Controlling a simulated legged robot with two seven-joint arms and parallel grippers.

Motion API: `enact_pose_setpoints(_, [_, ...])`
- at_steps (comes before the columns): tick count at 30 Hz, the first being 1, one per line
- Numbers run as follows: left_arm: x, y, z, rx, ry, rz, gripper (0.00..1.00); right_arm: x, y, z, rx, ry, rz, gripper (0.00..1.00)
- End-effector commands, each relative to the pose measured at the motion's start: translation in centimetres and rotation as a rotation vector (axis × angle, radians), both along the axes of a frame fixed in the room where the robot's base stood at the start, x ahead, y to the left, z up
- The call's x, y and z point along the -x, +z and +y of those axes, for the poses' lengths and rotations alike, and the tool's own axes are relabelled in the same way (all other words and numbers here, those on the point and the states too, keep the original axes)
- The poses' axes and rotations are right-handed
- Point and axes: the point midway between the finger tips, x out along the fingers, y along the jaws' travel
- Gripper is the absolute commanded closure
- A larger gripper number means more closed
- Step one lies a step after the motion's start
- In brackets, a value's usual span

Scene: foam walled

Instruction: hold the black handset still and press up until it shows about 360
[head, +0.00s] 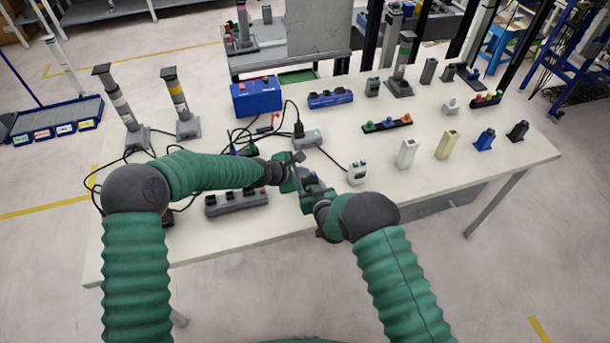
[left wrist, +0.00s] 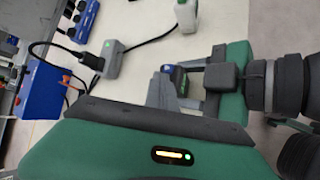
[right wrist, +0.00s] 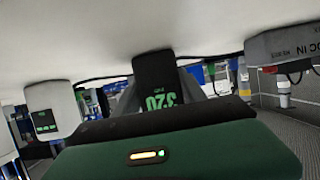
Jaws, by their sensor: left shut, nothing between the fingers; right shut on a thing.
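The black handset (right wrist: 153,72) shows in the right wrist view with its green digits upside down; they seem to read 320. My right gripper (head: 307,181) is shut on the handset, above the near part of the table. In the left wrist view a small dark and blue piece, perhaps the handset's end, shows by the right gripper's fingers (left wrist: 180,88). My left gripper (head: 297,160) is shut and empty, close beside the right one. Its fingertips are largely hidden, so I cannot tell whether they touch the handset. The up button is not clear.
A grey box (head: 307,139) with a black plug stands behind the grippers, and a white device (head: 357,173) stands to the right. A blue box (head: 257,96) is at the back left. A grey button strip (head: 237,202) lies under my left arm. Cables cross the left side.

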Motion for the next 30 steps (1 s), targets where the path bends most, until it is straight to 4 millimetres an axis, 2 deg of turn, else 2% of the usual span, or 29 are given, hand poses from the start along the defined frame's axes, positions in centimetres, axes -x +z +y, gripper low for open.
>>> enact_pose_setpoints(17, [0.0,0.0,0.0,-0.001,-0.001,0.002,1.0,0.0,0.1,0.0,-0.001,0.0,-0.002,0.97])
enact_pose_setpoints(30, [0.0,1.8,0.0,0.001,0.0,0.001,1.0,0.0,0.1,0.0,-0.001,0.0,-0.002,0.97])
